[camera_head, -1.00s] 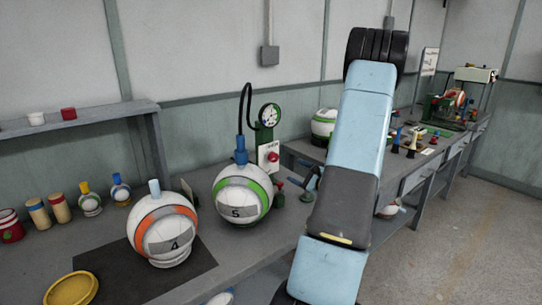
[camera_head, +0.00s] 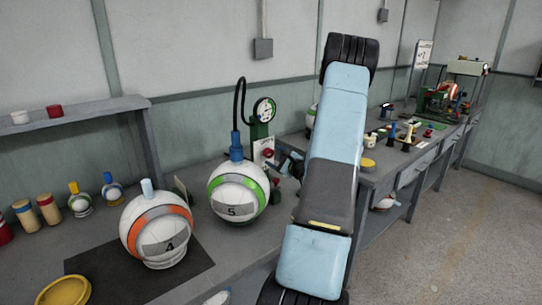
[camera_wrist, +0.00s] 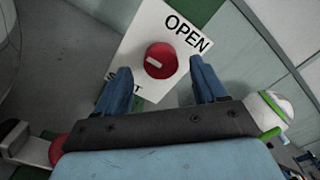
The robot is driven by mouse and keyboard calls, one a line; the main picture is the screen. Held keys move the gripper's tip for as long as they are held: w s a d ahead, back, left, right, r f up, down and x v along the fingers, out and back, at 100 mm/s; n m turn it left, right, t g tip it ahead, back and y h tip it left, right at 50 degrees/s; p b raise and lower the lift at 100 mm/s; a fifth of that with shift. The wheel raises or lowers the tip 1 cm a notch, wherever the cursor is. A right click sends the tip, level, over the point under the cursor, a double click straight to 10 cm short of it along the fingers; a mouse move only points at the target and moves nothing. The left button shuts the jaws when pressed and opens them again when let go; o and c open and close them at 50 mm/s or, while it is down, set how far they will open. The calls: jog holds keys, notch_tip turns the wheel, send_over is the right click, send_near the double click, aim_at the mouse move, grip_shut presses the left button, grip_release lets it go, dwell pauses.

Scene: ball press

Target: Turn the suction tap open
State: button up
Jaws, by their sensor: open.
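The suction tap is a round red knob (camera_wrist: 160,61) with a pale bar on its face, on a white plate (camera_wrist: 182,22) marked OPEN; a second word on it is partly hidden. In the wrist view my gripper (camera_wrist: 160,82) is open, its two blue fingers on either side below the knob, with nothing between them. The bar lies tilted, not pointing straight at OPEN. In the head view the knob (camera_head: 267,153) is small, on the green stand under a gauge (camera_head: 264,110).
Ball 5 (camera_head: 236,193) with a green band stands left of the tap, a hose rising from its blue top. Ball 4 (camera_head: 157,230) sits on a black mat (camera_head: 115,265). A red knob (camera_wrist: 57,150) is at the lower left in the wrist view.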

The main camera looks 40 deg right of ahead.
aim_at(270, 154)
jog(key=shift+w, duration=1.65)
jog(key=shift+c, duration=0.3)
jog(key=c, duration=0.9)
jog(key=shift+c, duration=0.5)
